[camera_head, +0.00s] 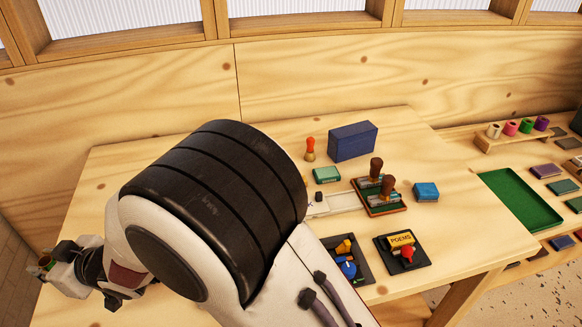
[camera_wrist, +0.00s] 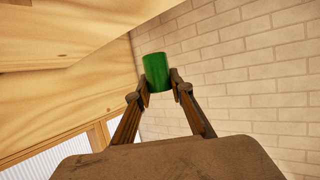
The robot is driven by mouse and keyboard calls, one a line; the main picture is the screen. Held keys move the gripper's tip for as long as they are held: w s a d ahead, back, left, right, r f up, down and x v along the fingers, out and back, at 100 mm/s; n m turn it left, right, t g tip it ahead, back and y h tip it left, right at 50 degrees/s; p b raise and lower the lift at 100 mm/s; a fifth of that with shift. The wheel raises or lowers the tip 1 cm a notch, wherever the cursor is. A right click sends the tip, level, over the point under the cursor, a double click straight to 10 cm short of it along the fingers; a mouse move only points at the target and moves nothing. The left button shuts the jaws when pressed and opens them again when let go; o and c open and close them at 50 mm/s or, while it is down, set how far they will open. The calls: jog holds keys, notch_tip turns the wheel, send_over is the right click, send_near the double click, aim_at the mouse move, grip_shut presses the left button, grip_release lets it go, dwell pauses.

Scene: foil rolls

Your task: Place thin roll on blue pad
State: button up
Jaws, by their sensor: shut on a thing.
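My gripper (camera_wrist: 160,82) is shut on a green roll (camera_wrist: 154,66) in the wrist view, its two fingers on either side of the roll. In the head view my gripper (camera_head: 48,262) is at the far left, beyond the table's left edge, and the roll is barely visible there. Several rolls, including a pink roll (camera_head: 511,128) and a purple roll (camera_head: 542,123), stand in a wooden rack at the right. A dark blue pad (camera_head: 563,243) lies on the right-hand surface, far from my gripper. Which roll is the thin one I cannot tell.
A green tray (camera_head: 520,199) lies on the right-hand surface beside several small coloured pads. The wooden table (camera_head: 405,123) holds a dark blue box (camera_head: 352,141), stamps and two black trays. My arm hides the table's left part. A brick wall (camera_wrist: 240,70) shows in the wrist view.

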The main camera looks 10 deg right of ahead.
jog(key=w+d+r+m+t+h, duration=0.1)
jog(key=w+d+m+t+h, duration=0.2)
jog(key=w+d, duration=1)
jog(key=w+d+r+m+t+h, duration=0.1)
jog(key=w+d+m+t+h, duration=0.15)
jog(key=w+d, duration=1.05)
jog(key=d+m+t+h, duration=0.2)
jog(key=d+m+h, duration=0.3)
jog(key=d, duration=2.6)
jog(key=s+d+m+h, duration=0.2)
jog(key=s+d, duration=0.2)
jog(key=d, duration=0.7)
jog(key=s+d+r+m+g+h, duration=0.1)
jog(key=s+d, duration=0.4)
jog(key=d, duration=0.7)
jog(key=s+d+m+h, duration=0.3)
jog(key=s+d, duration=0.2)
jog(key=d, duration=0.7)
jog(key=shift+s+d+r, duration=0.15)
jog(key=shift+s+r, duration=0.05)
jog(key=shift+r, duration=0.05)
jog(key=shift+g+h, duration=0.25)
jog(key=shift+f, duration=3.15)
